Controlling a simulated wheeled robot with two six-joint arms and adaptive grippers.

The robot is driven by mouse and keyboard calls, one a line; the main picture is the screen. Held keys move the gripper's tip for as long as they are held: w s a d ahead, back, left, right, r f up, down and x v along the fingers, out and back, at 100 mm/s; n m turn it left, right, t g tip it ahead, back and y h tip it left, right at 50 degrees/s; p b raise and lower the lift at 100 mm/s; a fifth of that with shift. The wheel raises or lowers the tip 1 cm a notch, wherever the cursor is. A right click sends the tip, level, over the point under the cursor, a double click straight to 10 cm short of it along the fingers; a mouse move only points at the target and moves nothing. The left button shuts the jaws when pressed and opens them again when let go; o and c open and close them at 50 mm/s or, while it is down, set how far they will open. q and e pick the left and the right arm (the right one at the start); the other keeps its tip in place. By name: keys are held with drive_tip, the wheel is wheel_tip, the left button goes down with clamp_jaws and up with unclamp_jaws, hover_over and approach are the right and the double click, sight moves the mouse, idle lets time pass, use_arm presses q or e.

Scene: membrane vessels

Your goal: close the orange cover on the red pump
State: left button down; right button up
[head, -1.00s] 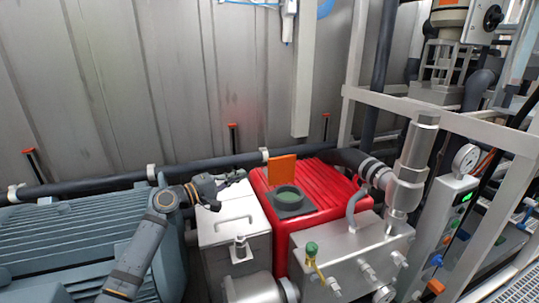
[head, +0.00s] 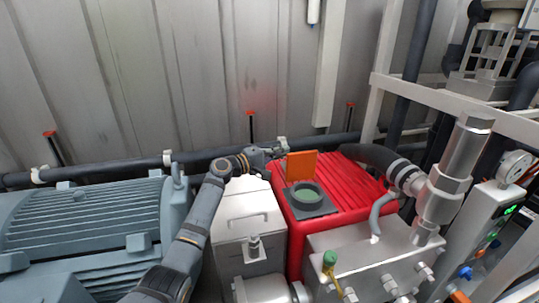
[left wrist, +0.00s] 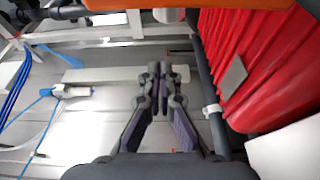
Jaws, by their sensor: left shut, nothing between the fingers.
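The red pump (head: 350,187) stands right of centre in the head view, and its ribbed red side fills the right of the left wrist view (left wrist: 255,60). The orange cover (head: 301,165) stands upright, open, behind the round dark port (head: 306,196) with a green inside. My left gripper (head: 281,147) is shut and empty, close to the upper left of the cover; whether they touch cannot be told. Its closed fingers show in the left wrist view (left wrist: 160,82). An orange strip (left wrist: 190,4), seemingly the cover, crosses that view's top edge. My right gripper is not in view.
A pale metal box (head: 248,215) stands left of the pump, and a large blue-grey motor (head: 80,225) farther left. A steel block with valves (head: 370,260) is in front. A dark pipe (head: 120,172) runs along the wall behind.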

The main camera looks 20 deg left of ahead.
sight(300, 164)
use_arm(q)
drive_tip(key=s+d+p, duration=0.1)
drive_tip(key=s+d, duration=0.1)
drive_tip(key=shift+s+d+f+p, duration=0.1)
drive_tip(key=shift+s+d+p, duration=0.25)
drive_tip(key=shift+s, duration=0.05)
